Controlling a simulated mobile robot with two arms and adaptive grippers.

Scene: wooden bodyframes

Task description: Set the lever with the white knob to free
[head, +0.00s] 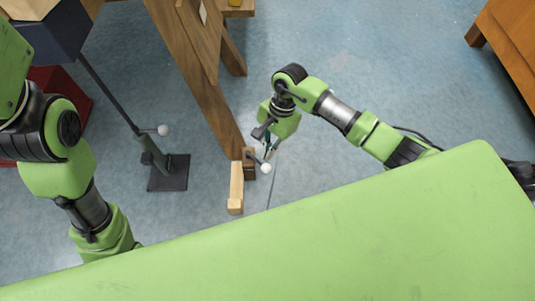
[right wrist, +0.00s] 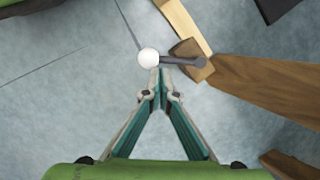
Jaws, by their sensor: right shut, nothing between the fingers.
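A lever (right wrist: 185,62) with a white knob (right wrist: 149,57) shows in the right wrist view. Its dark arm runs left from a small wooden block (right wrist: 193,58) on a wooden beam, with the knob at its left end. In the head view this knob (head: 266,168) is just below my right gripper (head: 269,150). The right gripper is shut and empty. In the right wrist view its fingertips (right wrist: 161,82) meet just below the knob and lever; I cannot tell whether they touch. No marking for free is readable. My left gripper is outside the view.
Another white knob (head: 163,130) is on a dark stand (head: 168,174) at the left. A brown wooden beam (head: 213,108) slants down to the lever, with a pale wooden piece (head: 236,187) beside it. A wooden cabinet (head: 510,40) stands upper right. Blue floor (head: 385,65) is clear between.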

